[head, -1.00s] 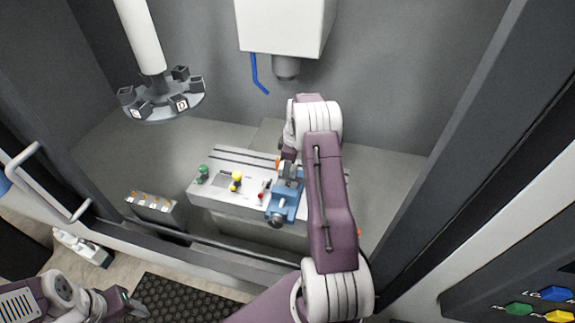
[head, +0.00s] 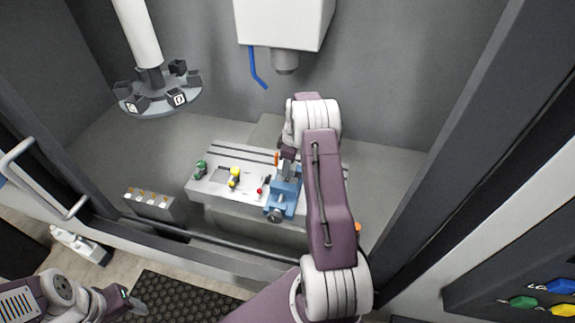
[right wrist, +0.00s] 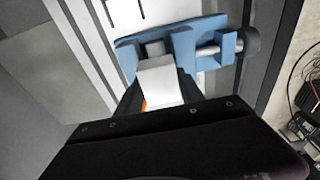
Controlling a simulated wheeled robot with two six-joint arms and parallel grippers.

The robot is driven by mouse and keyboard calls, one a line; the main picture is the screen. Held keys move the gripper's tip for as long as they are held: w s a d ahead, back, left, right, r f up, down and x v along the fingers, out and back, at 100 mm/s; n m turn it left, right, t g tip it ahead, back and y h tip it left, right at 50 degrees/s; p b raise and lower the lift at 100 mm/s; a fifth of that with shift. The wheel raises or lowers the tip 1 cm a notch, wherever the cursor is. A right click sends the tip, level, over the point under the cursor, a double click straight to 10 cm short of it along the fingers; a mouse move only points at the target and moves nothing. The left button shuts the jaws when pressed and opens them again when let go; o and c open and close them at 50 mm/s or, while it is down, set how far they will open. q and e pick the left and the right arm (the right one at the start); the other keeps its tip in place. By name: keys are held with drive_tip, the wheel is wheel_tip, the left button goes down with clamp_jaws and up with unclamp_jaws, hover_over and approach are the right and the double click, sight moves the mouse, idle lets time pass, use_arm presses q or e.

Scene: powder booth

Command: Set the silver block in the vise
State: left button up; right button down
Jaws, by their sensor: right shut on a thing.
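The blue vise (head: 284,196) sits on the light machine table, its screw end toward me. In the right wrist view the vise (right wrist: 186,48) shows its jaws and the gap between them. My right gripper (right wrist: 158,92) is shut on the silver block (right wrist: 160,82). The block's far end is at the vise jaws in that view; I cannot tell whether it touches them. In the head view the right gripper (head: 288,166) is at the vise's far end, partly hidden by my arm. My left gripper (head: 131,299) is low at the left, away from the vise; its opening is unclear.
The machine table (head: 222,190) also carries a green piece (head: 201,169), a yellow piece (head: 235,177) and a small red-tipped piece (head: 263,186). A spindle head (head: 285,30) hangs above. A tool carousel (head: 160,103) hangs at upper left. The booth's front sill lies before the table.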

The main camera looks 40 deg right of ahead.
drive_tip(key=shift+f+b, duration=0.85)
drive_tip(key=shift+f, duration=0.45)
drive_tip(key=shift+f, duration=0.15)
